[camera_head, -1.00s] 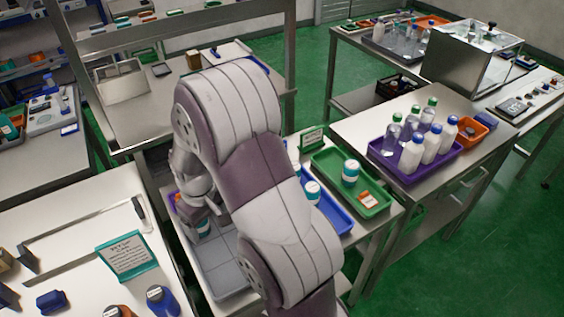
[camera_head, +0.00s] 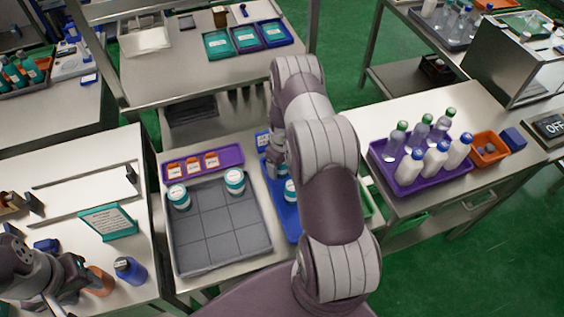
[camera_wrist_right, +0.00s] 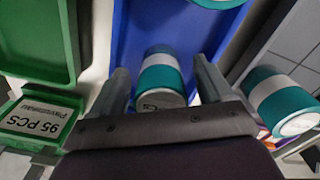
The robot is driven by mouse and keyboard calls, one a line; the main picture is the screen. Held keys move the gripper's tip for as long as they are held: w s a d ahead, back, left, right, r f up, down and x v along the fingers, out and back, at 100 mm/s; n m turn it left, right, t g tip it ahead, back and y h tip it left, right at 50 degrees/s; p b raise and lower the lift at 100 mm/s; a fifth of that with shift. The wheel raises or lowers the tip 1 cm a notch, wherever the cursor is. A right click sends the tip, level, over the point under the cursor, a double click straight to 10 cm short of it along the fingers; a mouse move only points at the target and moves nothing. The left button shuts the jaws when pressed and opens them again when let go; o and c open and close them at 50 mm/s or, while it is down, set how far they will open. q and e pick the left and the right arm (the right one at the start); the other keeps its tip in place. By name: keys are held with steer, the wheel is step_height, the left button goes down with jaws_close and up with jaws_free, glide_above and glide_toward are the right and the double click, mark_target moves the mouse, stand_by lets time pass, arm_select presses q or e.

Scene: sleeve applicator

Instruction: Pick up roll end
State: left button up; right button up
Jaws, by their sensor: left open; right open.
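The rolls are short teal-and-white cylinders. Two stand on the grey tray (camera_head: 215,235), one at its back left (camera_head: 178,197) and one at its back right (camera_head: 235,182). Another roll (camera_head: 291,190) in the blue tray (camera_head: 285,218) is partly hidden by my right arm. In the right wrist view, my right gripper (camera_wrist_right: 163,88) is open, with its fingers on either side of a roll (camera_wrist_right: 160,76) in the blue tray. Contact cannot be told. A second blue-tray roll (camera_wrist_right: 218,3) is cut by the top edge. My left gripper (camera_head: 68,287) is open at lower left, beside an orange-brown container.
A purple tray (camera_head: 234,154) with orange labelled bins lies behind the grey tray. A green tray (camera_wrist_right: 35,40) borders the blue one. A purple bottle tray (camera_head: 390,178) stands on the right table. A teal sign (camera_head: 108,222) and blue bottle (camera_head: 131,270) stand at left.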

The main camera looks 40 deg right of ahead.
steer(key=shift+w+d+f, duration=0.1)
steer(key=shift+d+f, duration=0.05)
steer(key=shift+d, duration=0.05)
steer(key=shift+a, duration=0.3)
steer(key=c, duration=1.1)
steer(key=shift+d, duration=0.15)
